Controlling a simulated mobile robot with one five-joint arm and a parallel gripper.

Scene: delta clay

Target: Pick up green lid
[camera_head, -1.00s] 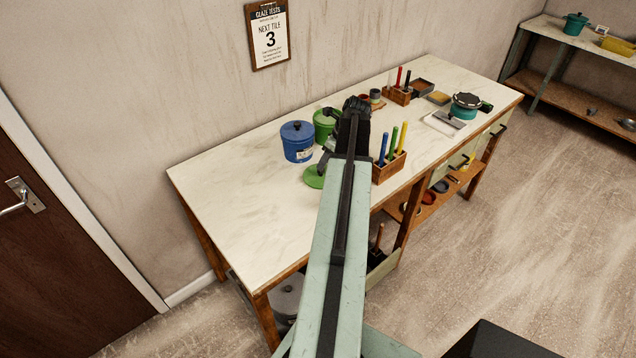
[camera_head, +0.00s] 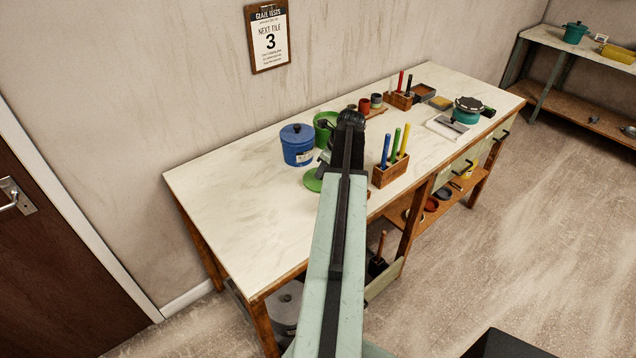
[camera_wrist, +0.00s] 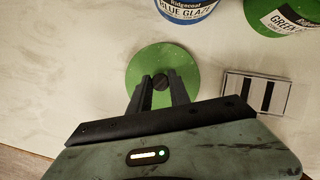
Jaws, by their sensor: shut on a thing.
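The green lid (camera_wrist: 139,72) is a flat round disc with a dark knob (camera_wrist: 160,81) in its middle. In the head view the green lid (camera_head: 312,181) shows left of my arm, partly hidden by it, at the worktable. My gripper (camera_wrist: 162,84) is shut on the knob, one finger on each side. I cannot tell whether the lid touches the tabletop. The green glaze pot (camera_head: 322,128) stands behind the lid, partly hidden by my arm; its label shows in the wrist view (camera_wrist: 290,18).
A blue lidded pot (camera_head: 298,150) stands close behind the lid. A small frame with dark bars (camera_wrist: 231,85) lies right of the lid. A wooden block with coloured tools (camera_head: 388,175) stands right of my arm. The table's left part (camera_head: 230,190) is clear.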

